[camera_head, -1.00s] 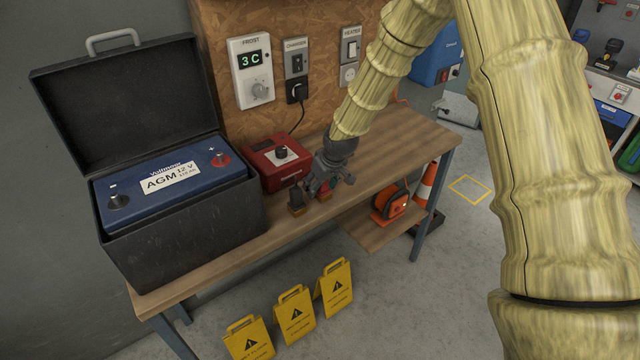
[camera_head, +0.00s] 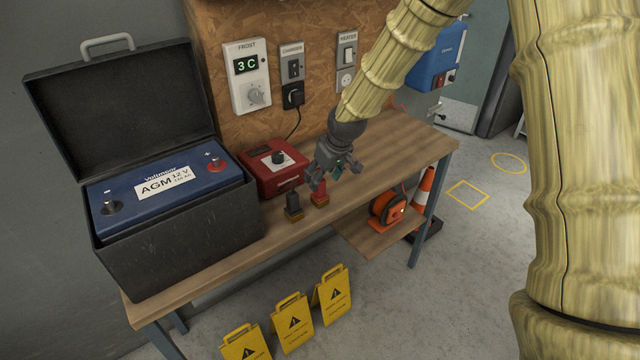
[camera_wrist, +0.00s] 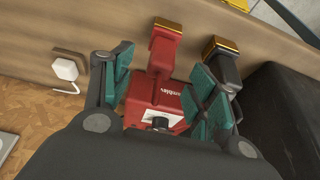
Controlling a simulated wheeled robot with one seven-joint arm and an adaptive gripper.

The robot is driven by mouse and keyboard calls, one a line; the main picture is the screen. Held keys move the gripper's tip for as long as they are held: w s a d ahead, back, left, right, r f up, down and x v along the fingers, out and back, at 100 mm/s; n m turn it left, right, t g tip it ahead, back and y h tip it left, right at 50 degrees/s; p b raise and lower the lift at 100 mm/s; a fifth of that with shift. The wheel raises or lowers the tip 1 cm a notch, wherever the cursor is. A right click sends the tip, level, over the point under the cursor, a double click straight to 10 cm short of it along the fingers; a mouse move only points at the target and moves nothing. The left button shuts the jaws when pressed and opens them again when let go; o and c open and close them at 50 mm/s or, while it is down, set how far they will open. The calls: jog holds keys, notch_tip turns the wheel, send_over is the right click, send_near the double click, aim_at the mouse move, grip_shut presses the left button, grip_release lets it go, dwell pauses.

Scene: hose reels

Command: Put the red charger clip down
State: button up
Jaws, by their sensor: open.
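The red charger clip (camera_head: 320,194) stands on the wooden bench (camera_head: 395,150) in front of the red charger box (camera_head: 273,166). In the wrist view the red clip (camera_wrist: 164,50) shows between and beyond my open fingers. A black clip (camera_head: 293,206) stands just left of the red one; it also shows in the wrist view (camera_wrist: 222,58). My gripper (camera_head: 335,175) is open and empty, a little above and behind the red clip. Its green finger pads (camera_wrist: 165,90) appear apart from the clip. The charger box in the wrist view (camera_wrist: 158,105) is partly hidden by my gripper.
An open black case (camera_head: 180,235) with a blue battery (camera_head: 160,185) stands at the bench's left. Wall switches, a plug and its cable are behind the charger. An orange reel (camera_head: 388,208) sits on the lower shelf. Yellow caution signs (camera_head: 292,322) stand on the floor. The bench's right side is clear.

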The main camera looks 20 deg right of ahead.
jog(key=shift+a+v, duration=0.3)
jog(key=shift+v, duration=1.9)
jog(key=s+a+f+m+g, duration=0.1)
jog(key=s+f, duration=0.8)
jog(key=f, duration=0.4)
jog(key=s+a+f+m+g, duration=0.1)
jog(key=s+f, duration=0.9)
jog(key=f, duration=0.3)
jog(key=s+f, duration=0.3)
jog(key=s, duration=0.5)
jog(key=s+d+f+m+g+h, duration=0.1)
jog(key=s+f, duration=0.3)
jog(key=s, duration=0.5)
jog(key=s+f+m+g, duration=0.1)
jog(key=s+f, duration=0.3)
jog(key=s, duration=0.5)
jog(key=shift+s+d+h+b, duration=0.2)
jog(key=shift+d+h+b, duration=0.05)
jog(key=shift+h+b, duration=0.05)
jog(key=shift+r, duration=0.1)
